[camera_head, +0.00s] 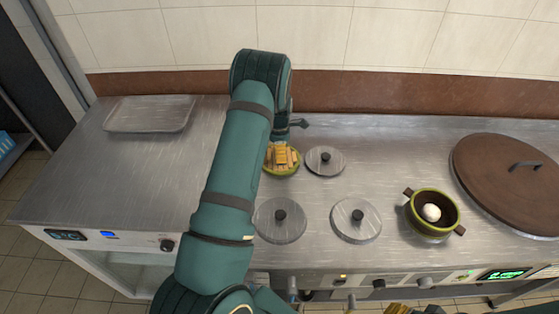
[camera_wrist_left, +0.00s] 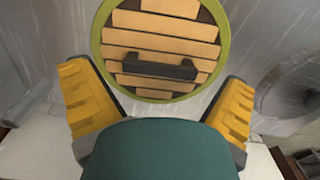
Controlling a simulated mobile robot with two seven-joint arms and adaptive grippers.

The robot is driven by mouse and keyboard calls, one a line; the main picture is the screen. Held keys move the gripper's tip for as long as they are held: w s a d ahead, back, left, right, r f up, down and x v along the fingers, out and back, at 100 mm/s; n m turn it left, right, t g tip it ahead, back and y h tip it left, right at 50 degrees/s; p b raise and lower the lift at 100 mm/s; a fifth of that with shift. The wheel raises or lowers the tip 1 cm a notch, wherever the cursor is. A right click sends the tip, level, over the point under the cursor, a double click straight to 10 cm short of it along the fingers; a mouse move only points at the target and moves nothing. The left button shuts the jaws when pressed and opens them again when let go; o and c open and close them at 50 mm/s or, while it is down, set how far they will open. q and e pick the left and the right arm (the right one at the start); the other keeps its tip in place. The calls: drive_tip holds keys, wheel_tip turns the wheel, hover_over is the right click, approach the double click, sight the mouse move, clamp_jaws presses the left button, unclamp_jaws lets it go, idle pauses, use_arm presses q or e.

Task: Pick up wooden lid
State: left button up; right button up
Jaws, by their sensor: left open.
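A round lid of pale wooden slats with a dark bar handle (camera_wrist_left: 150,67) lies inside a green rim in the left wrist view. In the head view, the slatted wooden lid (camera_head: 281,157) is partly hidden by my left arm. My left gripper (camera_wrist_left: 158,78) is open, with a yellow finger on each side of the lid's near part, and holds nothing. Its fingers are mostly hidden in the head view. Yellow and dark parts at the bottom edge look like my right gripper (camera_head: 410,309), mostly cut off.
Round metal lids with black knobs lie nearby: one behind right (camera_head: 325,160), one in front (camera_head: 279,220), one front right (camera_head: 356,219). A green pot (camera_head: 431,228) holds a white egg-like thing. A large brown round lid (camera_head: 500,195) lies far right, a metal tray (camera_head: 150,114) at left.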

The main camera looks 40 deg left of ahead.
use_arm(q)
wheel_tip(320, 180, down, 2)
drive_tip(key=shift+d, duration=0.1)
drive_tip(key=c, duration=1.1)
drive_tip(key=shift+r, duration=0.15)
